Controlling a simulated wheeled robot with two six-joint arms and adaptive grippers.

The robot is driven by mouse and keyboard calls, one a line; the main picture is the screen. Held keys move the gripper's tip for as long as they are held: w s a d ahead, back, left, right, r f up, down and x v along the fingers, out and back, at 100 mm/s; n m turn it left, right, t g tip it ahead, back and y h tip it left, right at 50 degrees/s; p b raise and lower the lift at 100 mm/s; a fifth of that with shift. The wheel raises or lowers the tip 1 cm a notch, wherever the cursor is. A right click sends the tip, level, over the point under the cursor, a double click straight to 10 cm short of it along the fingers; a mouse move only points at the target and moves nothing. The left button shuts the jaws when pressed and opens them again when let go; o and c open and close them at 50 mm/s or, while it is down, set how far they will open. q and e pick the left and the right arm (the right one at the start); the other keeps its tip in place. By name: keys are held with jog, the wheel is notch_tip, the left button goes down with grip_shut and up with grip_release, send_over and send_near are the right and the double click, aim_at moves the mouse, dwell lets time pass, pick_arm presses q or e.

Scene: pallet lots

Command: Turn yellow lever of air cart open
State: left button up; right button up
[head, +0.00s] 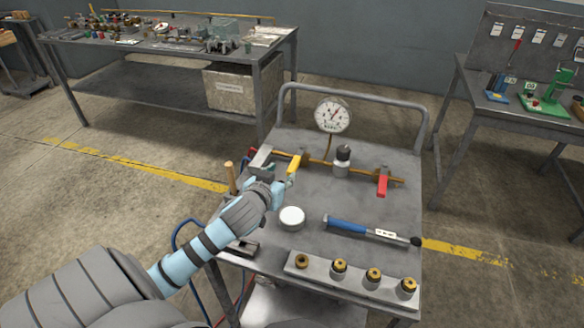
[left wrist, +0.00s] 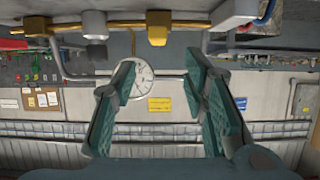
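The air cart (head: 330,247) is a grey metal trolley with a brass pipe running across its top. The yellow lever (head: 294,165) sits on the left part of the pipe and points toward the front of the cart. My left gripper (head: 279,181) is just in front of the yellow lever, close to its near end. In the left wrist view, its two green-padded fingers (left wrist: 160,68) are spread wide with nothing between them. The yellow lever (left wrist: 157,28) appears there at the top, beyond the fingertips. I cannot tell whether a finger touches it. My right gripper is not in view.
A red lever (head: 382,185) is on the pipe's right part, and a round gauge (head: 332,115) stands behind. A white round lid (head: 292,217), a blue-handled tool (head: 347,225) and a block with several brass fittings (head: 352,283) lie nearer. A wooden handle (head: 230,178) stands upright at left.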

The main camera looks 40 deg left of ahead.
aim_at(293, 166)
pick_arm(q)
jog(key=x, duration=0.3)
jog(key=b+x, duration=0.1)
jog(key=x, duration=0.2)
jog(key=shift+d+f, duration=0.15)
jog(key=shift+f, duration=0.05)
jog(key=b+x, duration=0.1)
jog(key=x, duration=0.2)
jog(key=shift+w+f, duration=0.15)
jog(key=shift+w, duration=0.15)
jog(key=shift+s, duration=0.1)
grip_shut()
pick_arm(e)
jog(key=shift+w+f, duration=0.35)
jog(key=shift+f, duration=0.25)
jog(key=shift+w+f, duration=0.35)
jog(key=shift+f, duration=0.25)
